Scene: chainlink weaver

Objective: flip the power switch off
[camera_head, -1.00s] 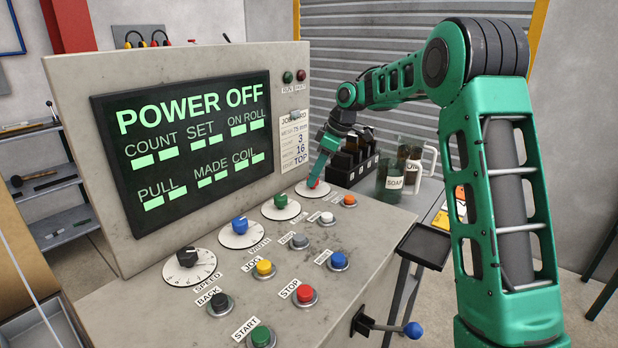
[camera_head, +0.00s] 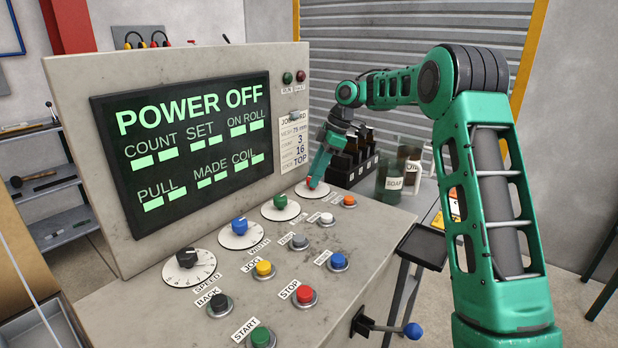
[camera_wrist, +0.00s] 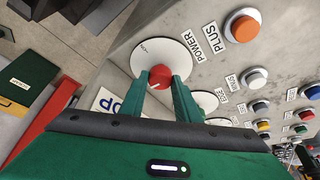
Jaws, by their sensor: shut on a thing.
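The power switch is a red rotary knob (camera_wrist: 159,77) on a white round dial beside the label POWER in the wrist view. My gripper (camera_wrist: 160,88) is shut on this knob, with one green finger on each side of it. In the head view my gripper (camera_head: 316,172) reaches down to the dial (camera_head: 313,190) at the far end of the console, and the knob (camera_head: 311,184) shows only as a small red patch. The display (camera_head: 190,150) reads POWER OFF.
Green (camera_head: 280,201), blue (camera_head: 240,225) and black (camera_head: 187,257) knobs line the panel by the screen. Several push buttons, such as the red STOP button (camera_head: 305,294), sit nearer.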

